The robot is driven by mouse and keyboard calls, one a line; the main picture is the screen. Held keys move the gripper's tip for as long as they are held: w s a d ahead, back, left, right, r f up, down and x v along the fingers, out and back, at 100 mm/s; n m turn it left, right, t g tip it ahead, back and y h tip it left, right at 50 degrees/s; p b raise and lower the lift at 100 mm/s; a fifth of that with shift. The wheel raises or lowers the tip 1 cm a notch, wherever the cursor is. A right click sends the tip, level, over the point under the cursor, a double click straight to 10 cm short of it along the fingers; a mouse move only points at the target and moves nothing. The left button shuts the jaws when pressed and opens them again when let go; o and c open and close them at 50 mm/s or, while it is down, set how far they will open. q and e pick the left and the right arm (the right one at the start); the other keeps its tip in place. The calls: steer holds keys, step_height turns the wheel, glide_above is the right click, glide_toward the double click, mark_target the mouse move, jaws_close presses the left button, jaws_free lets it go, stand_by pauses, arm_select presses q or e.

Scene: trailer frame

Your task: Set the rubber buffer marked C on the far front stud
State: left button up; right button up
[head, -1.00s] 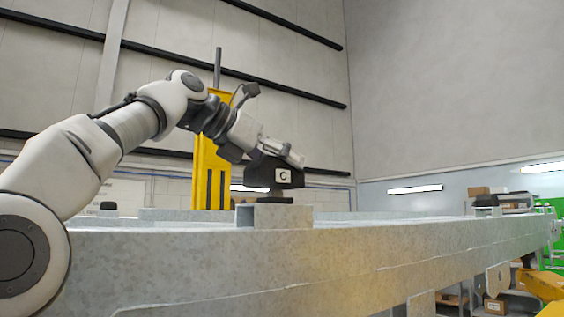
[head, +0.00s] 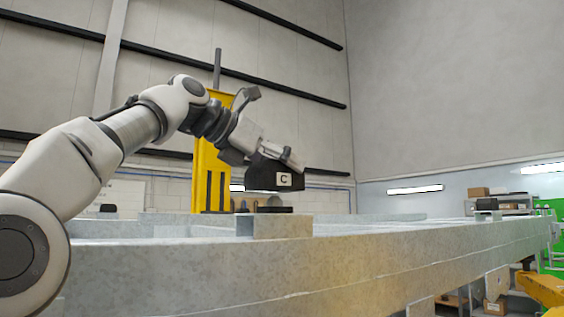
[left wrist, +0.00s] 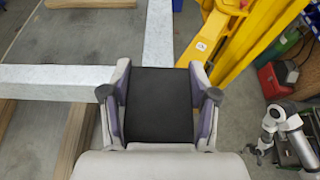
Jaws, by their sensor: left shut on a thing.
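The rubber buffer (head: 264,179) is a black block with a white C label facing the head camera. My left gripper (head: 282,155) is shut on it and holds it above the near rail of the trailer frame (head: 350,241). In the left wrist view the buffer (left wrist: 160,105) fills the space between the two fingers. Below it in the head view is a flat dark piece (head: 273,209) with a small post, behind a raised steel block (head: 282,226). A gap shows between buffer and dark piece. I cannot make out the far front stud. My right gripper is out of view.
A yellow column (head: 210,165) stands behind the frame; it also shows in the left wrist view (left wrist: 225,35). Wooden beams (left wrist: 72,135) lie below the grey steel beams (left wrist: 50,75). A red toolbox (left wrist: 275,80) is at the right. Shelves with boxes (head: 480,192) stand far right.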

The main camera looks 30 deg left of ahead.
mark_target(282, 181)
arm_select(q)
steer(key=shift+w+a, duration=0.1)
steer(key=shift+w, duration=0.05)
steer(key=shift+f, duration=0.1)
steer(key=shift+f+b, duration=1.4)
steer(key=shift+b, duration=0.05)
steer(key=o, duration=1.6)
steer(key=shift+r, duration=0.1)
